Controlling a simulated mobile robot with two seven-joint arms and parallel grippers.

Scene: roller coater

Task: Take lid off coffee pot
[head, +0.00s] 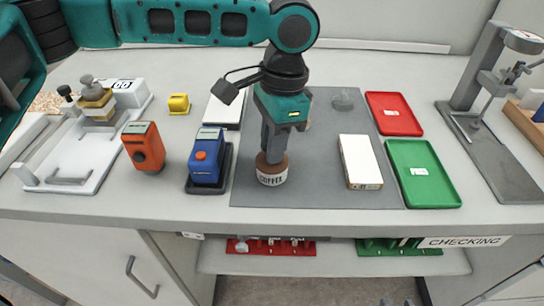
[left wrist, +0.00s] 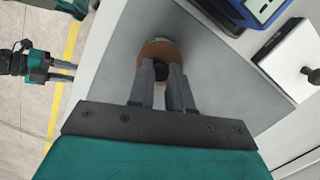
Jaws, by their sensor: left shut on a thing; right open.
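The small white coffee pot (head: 271,180), labelled COFFEE, stands upright near the front edge of the grey mat. Its brown lid (head: 263,163) sits on top of the pot, with no gap that I can see. My left gripper (head: 273,154) points straight down and is shut on the lid at its top. In the left wrist view the brown lid (left wrist: 157,48) shows beyond the fingertips, with a dark round knob (left wrist: 176,73) between the fingers. The fingers hide part of the lid. I cannot make out my right gripper.
The grey mat (head: 325,190) carries a white box (head: 360,161). Red (head: 394,113) and green (head: 423,173) trays lie to the right. A blue device (head: 207,158) and an orange device (head: 143,147) stand to the left. A metal stand (head: 480,130) is at far right.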

